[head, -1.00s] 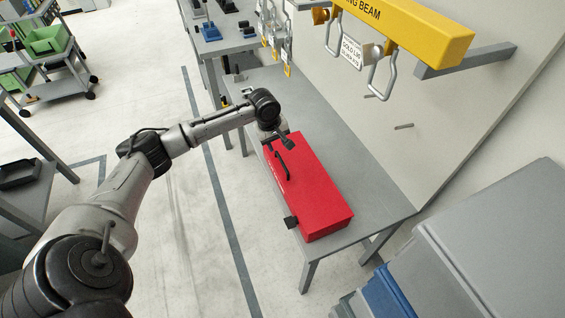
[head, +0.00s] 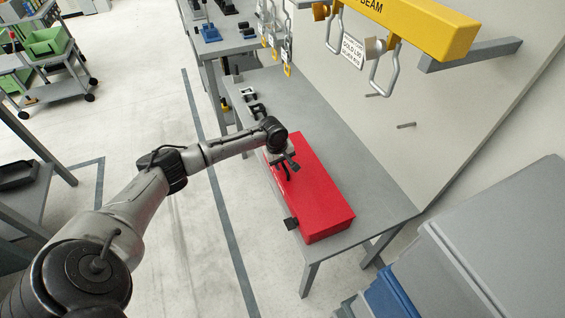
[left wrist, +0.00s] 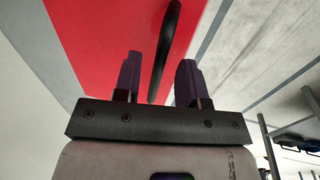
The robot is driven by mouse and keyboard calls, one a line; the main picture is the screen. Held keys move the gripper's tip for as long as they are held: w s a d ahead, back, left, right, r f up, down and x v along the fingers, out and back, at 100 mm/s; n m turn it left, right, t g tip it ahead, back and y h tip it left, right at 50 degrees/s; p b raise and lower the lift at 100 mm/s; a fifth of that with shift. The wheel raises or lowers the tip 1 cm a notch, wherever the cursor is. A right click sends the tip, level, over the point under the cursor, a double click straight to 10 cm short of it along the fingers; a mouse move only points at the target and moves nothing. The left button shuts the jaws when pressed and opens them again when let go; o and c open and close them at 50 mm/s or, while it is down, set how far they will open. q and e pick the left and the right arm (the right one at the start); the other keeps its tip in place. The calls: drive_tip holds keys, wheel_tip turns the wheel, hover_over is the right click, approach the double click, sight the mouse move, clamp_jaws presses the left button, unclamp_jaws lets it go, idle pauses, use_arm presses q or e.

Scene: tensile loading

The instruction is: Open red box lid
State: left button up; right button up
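The red box (head: 318,200) lies on the grey table with its lid closed. Its black handle shows in the left wrist view (left wrist: 166,45) against the red surface. My left gripper (head: 289,165) is at the box's left side, near the handle. In the left wrist view its two dark fingers (left wrist: 158,82) are spread apart, and the handle's end appears between them. I cannot tell whether they touch it. My right gripper is not in view.
The grey table (head: 378,196) has bare surface right of the box. Small black fixtures (head: 256,110) stand behind the arm. A yellow beam (head: 425,27) with hanging shackles is above the table by the wall. Open floor lies to the left.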

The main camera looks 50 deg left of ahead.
use_arm(q)
clamp_jaws()
idle(0.3)
idle(0.3)
